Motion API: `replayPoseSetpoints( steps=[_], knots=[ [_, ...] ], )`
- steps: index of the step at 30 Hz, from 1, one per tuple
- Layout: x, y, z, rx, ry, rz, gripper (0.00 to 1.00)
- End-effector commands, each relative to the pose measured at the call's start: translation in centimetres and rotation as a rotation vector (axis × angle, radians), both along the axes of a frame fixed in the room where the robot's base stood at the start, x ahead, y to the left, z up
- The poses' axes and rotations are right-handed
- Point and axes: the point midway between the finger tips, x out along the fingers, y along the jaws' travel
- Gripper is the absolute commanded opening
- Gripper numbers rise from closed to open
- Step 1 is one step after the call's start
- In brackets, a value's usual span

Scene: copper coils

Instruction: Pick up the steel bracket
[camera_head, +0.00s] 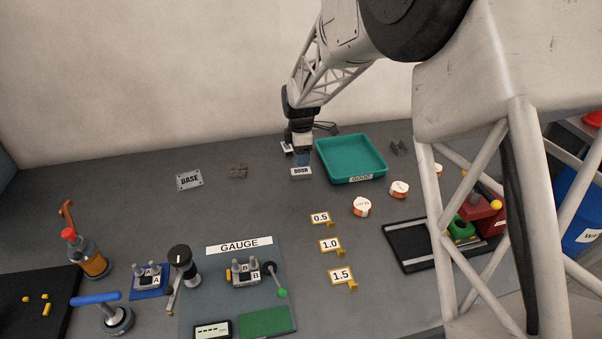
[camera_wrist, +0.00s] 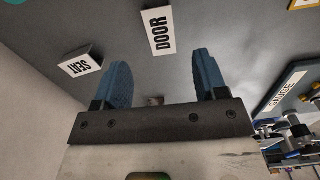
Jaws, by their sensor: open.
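In the head view my gripper (camera_head: 303,158) is above the table behind the DOOR sign, right of the grey-brown piece.
A DOOR sign (camera_head: 301,172) and a SEAT sign (camera_wrist: 80,65) stand close to my gripper. A teal tray (camera_head: 381,176) is to its right. Dark pieces (camera_head: 399,148) lie beyond the tray. The gauge station (camera_head: 215,290) is in front.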

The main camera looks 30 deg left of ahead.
Motion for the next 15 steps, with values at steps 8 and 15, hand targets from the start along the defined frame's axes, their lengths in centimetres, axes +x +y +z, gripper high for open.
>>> replayPoseSetpoints(
  steps=[8, 15],
  knots=[
    [0.01, -0.01, -1.40, 0.001, -0.001, 0.000, 0.66],
    [0.00, -0.03, -1.44, 0.000, 0.000, 0.000, 0.66]
  ],
)
